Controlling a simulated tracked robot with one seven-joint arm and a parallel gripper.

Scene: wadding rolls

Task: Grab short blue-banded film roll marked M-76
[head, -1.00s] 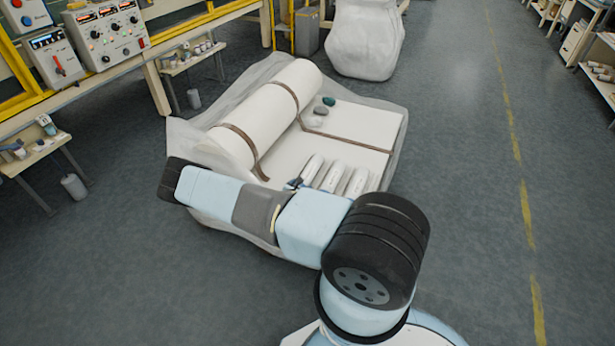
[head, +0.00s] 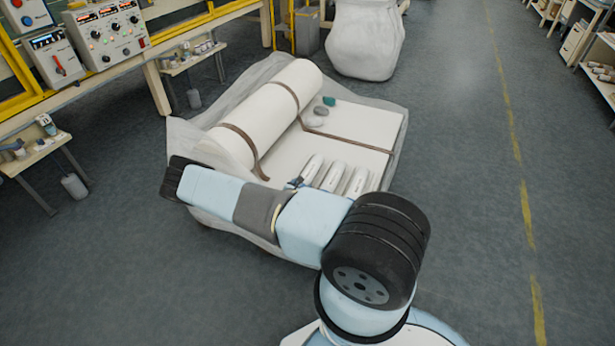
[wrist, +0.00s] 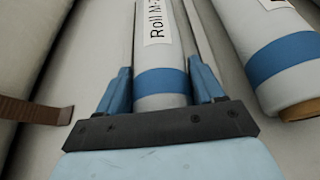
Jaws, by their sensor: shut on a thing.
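A pale roll with a blue band (wrist: 160,82) lies between my gripper's blue fingers in the wrist view. Its label (wrist: 157,20) reads "Roll M-7", with the rest cut off at the top edge. My gripper (wrist: 161,90) is shut on this roll, one finger on each side near the band. The roll's near end is hidden behind the dark gripper body. In the head view, my gripper (head: 297,183) is at the left end of a row of white rolls, and the held roll (head: 313,166) appears leftmost there.
A thicker blue-banded roll (wrist: 275,55) lies close on the right. Other white rolls (head: 334,176) lie alongside in the head view. A large strapped white roll (head: 262,112) lies to the left on the padded pallet (head: 375,120). Small grey and teal objects (head: 329,101) lie further back.

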